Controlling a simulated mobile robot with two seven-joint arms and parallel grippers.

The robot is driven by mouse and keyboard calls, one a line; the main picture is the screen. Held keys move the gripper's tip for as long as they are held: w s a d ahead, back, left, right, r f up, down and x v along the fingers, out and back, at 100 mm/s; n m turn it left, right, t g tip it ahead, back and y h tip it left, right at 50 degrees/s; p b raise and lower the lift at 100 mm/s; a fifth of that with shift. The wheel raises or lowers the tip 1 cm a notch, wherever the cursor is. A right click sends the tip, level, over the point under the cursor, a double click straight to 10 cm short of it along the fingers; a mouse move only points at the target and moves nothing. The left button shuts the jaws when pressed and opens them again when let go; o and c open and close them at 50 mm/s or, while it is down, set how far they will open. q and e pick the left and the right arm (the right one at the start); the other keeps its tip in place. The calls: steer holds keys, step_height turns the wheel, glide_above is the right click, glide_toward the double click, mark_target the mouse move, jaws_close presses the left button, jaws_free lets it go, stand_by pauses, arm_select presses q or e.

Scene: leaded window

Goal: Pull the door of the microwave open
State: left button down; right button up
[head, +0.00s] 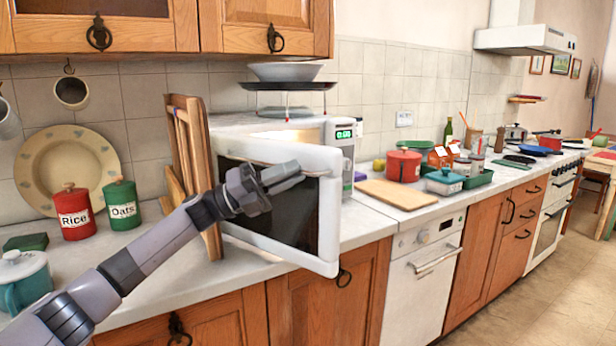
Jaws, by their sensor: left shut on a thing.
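The white microwave (341,160) stands on the worktop against the tiled wall, with a green lit display at its right. Its door (328,215), a white frame around a dark window, stands partly open. The door's right edge is swung out toward me, over the worktop's front edge. A lit gap shows behind its top edge. My left gripper (290,179) is in front of the upper right of the door, its fingers pointing right and shut on the door's handle. The handle is mostly hidden by the fingers. My right gripper is not in view.
Wooden boards (186,125) stand upright just left of the door. Rice (75,212) and Oats (122,202) canisters and a teal pot (22,281) are further left. A cutting board (396,194) lies right of the microwave. A stand with bowls (286,72) is on top.

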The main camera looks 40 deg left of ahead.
arm_select(q)
steer(key=shift+s+a+m+g+h+b, duration=0.25)
steer(key=shift+s+m+g+h, duration=0.15)
steer(key=shift+s, duration=0.45)
steer(key=shift+s+a+m+g+h+b, duration=0.1)
steer(key=shift+s+m+g+h+b, duration=0.2)
steer(key=shift+s+g, duration=0.35)
steer(key=shift+s+r, duration=0.1)
steer(key=shift+s, duration=0.05)
steer(key=c, duration=1.2)
jaws_free()
